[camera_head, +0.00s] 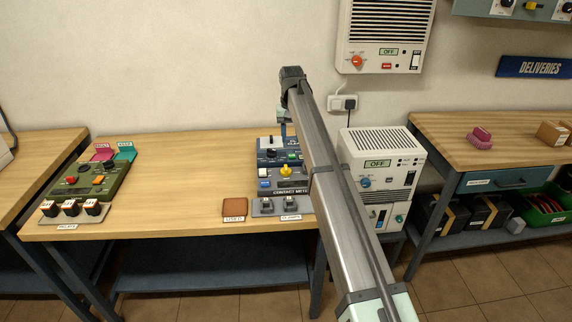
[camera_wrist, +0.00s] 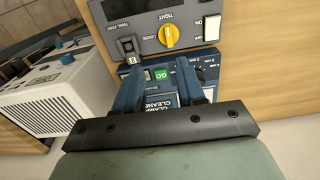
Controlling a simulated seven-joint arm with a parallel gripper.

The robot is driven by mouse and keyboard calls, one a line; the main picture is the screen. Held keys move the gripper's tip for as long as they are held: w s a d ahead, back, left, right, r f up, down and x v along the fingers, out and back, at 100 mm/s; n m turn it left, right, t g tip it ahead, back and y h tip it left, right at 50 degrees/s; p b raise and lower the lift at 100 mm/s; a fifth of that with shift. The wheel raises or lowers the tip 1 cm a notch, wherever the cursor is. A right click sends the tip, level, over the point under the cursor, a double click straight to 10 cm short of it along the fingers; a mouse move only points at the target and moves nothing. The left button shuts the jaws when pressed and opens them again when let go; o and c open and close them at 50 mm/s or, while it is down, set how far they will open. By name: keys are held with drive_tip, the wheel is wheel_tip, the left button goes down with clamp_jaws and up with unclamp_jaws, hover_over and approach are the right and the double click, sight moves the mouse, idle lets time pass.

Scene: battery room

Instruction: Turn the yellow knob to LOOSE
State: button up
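The yellow knob (camera_wrist: 168,37) is on a dark grey panel with the words TIGHT and LOOSE beside it, upside down in the wrist view. Its grip lies roughly up and down there, with its upper end towards TIGHT. In the head view the knob (camera_head: 286,171) is on the front of the device on the middle table. My gripper (camera_wrist: 159,84) is open and empty, with its two blue fingers apart. The fingertips appear below the knob in the wrist view, over a blue part with a green GO button (camera_wrist: 161,74). In the head view my arm partly hides the device.
Beside the knob are a white switch (camera_wrist: 212,27) and a dark clamp-like part (camera_wrist: 129,47). A white unit (camera_head: 380,152) marked OFF stands right of the device. A green control box (camera_head: 92,181) is at the table's left. The table between is mostly clear.

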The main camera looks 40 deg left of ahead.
sight(286, 167)
drive_tip(key=f, duration=0.4)
drive_tip(key=a+f, duration=0.1)
drive_tip(key=f, duration=0.7)
drive_tip(key=shift+s+a+f, duration=0.3)
drive_tip(key=shift+s+f, duration=0.05)
drive_tip(key=shift+s, duration=0.05)
clamp_jaws()
